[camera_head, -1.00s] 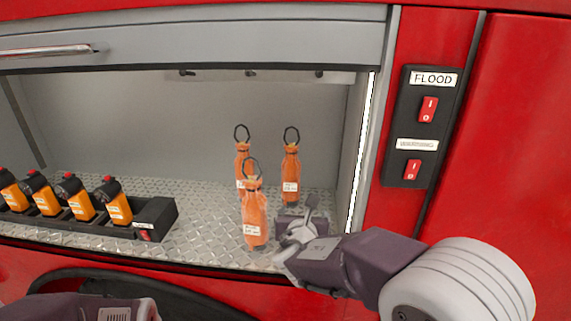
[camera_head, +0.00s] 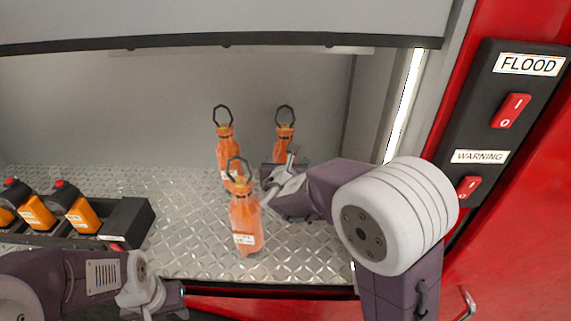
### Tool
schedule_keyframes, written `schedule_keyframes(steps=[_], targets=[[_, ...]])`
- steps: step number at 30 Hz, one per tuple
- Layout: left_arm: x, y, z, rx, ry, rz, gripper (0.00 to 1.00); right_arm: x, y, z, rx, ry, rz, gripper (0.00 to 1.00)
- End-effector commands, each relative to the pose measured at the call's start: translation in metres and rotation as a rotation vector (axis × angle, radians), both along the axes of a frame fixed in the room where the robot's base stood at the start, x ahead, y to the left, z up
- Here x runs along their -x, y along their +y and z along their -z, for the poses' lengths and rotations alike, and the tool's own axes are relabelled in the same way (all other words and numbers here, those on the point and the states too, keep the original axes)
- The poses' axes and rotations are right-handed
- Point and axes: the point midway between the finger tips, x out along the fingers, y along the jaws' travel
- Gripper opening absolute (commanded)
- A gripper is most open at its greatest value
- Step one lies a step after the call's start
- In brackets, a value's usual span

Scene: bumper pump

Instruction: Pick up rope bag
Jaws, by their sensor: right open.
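Three orange rope bags with dark loops on top stand upright on the metal compartment floor. The front rope bag (camera_head: 245,222) is nearest me. One rope bag (camera_head: 225,150) stands behind it to the left, and another rope bag (camera_head: 284,138) behind it to the right, its lower part hidden by my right gripper. My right gripper (camera_head: 274,182) is open, inside the compartment, just right of the front bag and in front of the back right one; I cannot tell if it touches either. My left gripper (camera_head: 165,302) is low at the front edge, its jaws unclear.
A raised shutter (camera_head: 200,22) hangs above. The right compartment wall and a FLOOD/WARNING switch panel (camera_head: 490,130) lie to the right. Floor between tray and bags is clear.

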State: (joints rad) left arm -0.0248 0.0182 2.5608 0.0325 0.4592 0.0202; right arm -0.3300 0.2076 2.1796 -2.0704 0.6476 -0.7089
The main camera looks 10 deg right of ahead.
Motion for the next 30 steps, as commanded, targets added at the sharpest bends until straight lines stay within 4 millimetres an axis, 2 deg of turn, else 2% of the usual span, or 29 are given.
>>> schedule_keyframes(steps=[5,10,15,22,23,30], targets=[[0.000,0.000,-0.004,0.000,0.000,0.000,0.36,-0.007,-0.002,0.002,0.000,0.000,0.000,0.88],[0.000,0.000,-0.024,0.000,-0.001,0.000,0.36,-0.029,-0.009,0.010,0.002,0.006,0.002,0.88],[0.000,0.000,-0.030,0.000,-0.001,0.000,0.36,-0.048,-0.014,0.021,0.001,0.001,0.001,0.88],[0.000,0.000,-0.029,0.000,0.000,0.000,0.36,-0.050,-0.014,0.023,-0.001,-0.001,-0.001,0.88],[0.000,0.000,-0.029,0.000,0.000,0.000,0.36,-0.050,-0.014,0.023,-0.001,-0.001,-0.001,0.82],[0.000,0.000,-0.029,0.000,0.000,0.000,0.36,-0.050,-0.014,0.023,0.000,-0.001,-0.001,0.16]])
